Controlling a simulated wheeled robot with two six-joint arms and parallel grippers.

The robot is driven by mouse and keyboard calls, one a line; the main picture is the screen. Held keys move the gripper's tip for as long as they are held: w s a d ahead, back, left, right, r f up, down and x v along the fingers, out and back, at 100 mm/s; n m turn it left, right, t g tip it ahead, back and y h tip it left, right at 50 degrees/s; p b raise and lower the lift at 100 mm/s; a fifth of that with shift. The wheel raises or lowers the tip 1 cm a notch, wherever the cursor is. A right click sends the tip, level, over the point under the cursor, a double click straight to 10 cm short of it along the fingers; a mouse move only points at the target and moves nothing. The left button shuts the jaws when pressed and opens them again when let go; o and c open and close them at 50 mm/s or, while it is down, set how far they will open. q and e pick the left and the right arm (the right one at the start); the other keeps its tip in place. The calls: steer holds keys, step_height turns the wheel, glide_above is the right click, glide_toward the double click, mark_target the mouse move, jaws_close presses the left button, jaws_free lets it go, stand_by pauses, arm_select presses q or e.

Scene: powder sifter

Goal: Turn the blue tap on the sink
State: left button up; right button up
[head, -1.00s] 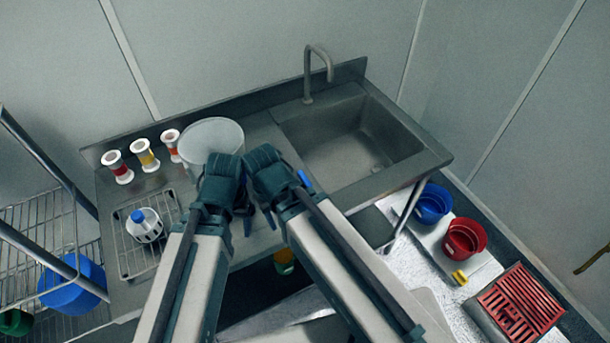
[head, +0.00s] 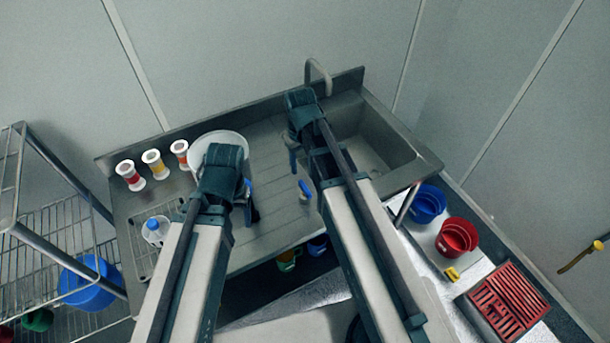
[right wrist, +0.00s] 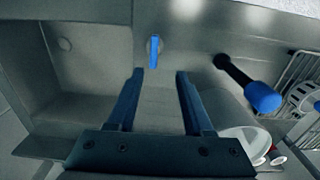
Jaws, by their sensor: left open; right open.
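A small blue tap handle (head: 305,188) shows near the front of the sink bench, left of my right arm. In the right wrist view the blue tap (right wrist: 154,52) stands upright on a grey metal surface. My right gripper (head: 294,158) is open and empty over the bench, left of the sink basin (head: 372,145). In the right wrist view its fingers (right wrist: 159,73) point towards the tap, which appears just beyond and between the tips, apart from them. My left gripper (head: 243,195) is open and empty, in front of the white bowl (head: 205,142).
A curved grey spout (head: 325,72) rises behind the basin. Several striped spools (head: 130,175) and a wire rack (head: 140,258) are on the left.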

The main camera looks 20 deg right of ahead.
mark_target(305, 187)
arm_select(q)
steer(key=shift+r, duration=0.35)
arm_select(e)
steer(key=shift+w+d+r, duration=0.35)
steer(key=shift+w+d, duration=0.15)
steer(key=shift+d, duration=0.05)
arm_select(q)
steer(key=shift+f, duration=0.1)
arm_select(e)
steer(key=shift+f, duration=0.1)
arm_select(q)
step_height(305, 187, down, 14)
steer(key=b, duration=1.4)
steer(key=shift+r, duration=0.2)
arm_select(e)
step_height(305, 187, down, 14)
steer(key=shift+r, duration=0.15)
jaws_close()
